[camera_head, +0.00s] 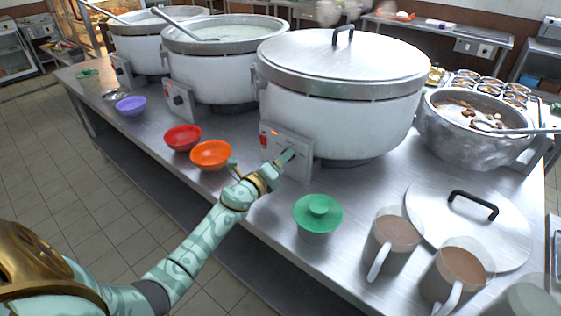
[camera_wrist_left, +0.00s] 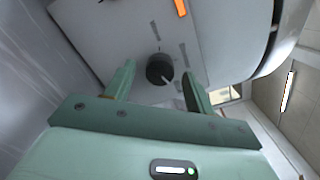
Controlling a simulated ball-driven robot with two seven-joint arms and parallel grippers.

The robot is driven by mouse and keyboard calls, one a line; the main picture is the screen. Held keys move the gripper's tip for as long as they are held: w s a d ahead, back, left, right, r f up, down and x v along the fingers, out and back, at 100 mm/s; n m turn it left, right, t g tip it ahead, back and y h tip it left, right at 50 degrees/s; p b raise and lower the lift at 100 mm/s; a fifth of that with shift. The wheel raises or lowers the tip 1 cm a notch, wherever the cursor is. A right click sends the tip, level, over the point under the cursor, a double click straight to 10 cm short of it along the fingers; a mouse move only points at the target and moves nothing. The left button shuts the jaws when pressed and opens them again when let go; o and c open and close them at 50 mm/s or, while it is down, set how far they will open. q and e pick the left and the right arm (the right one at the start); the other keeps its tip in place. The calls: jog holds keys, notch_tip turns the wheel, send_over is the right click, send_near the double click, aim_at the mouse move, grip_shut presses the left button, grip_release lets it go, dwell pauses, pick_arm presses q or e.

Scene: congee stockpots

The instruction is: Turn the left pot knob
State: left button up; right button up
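Three large white pots stand in a row on the steel table: a far open one (camera_head: 140,45), a middle open one (camera_head: 205,75) and the nearest, lidded one (camera_head: 335,110). Each has a control panel low on its front. My left gripper (camera_head: 286,157) is at the panel (camera_head: 300,168) of the nearest pot and hides its knob in the head view. The left wrist view shows this black round knob (camera_wrist_left: 160,68) between the tips of my open left gripper (camera_wrist_left: 158,71), with gaps on both sides. The middle pot's panel (camera_head: 182,101) is clear. My right gripper is not in view.
Red (camera_head: 182,137), orange (camera_head: 210,154) and purple (camera_head: 131,105) bowls line the table's front edge. A steel pot (camera_head: 460,145) stands behind.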

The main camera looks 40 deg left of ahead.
pick_arm(q)
jog(key=c, duration=0.9)
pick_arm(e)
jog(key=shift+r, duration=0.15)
pick_arm(q)
jog(key=shift+n+g+h+p, duration=0.45)
jog(key=shift+n+p, duration=3.3)
jog(key=shift+n, duration=2.75)
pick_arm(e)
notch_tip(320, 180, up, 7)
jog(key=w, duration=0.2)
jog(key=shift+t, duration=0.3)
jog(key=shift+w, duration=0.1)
pick_arm(q)
jog(key=o, duration=0.9)
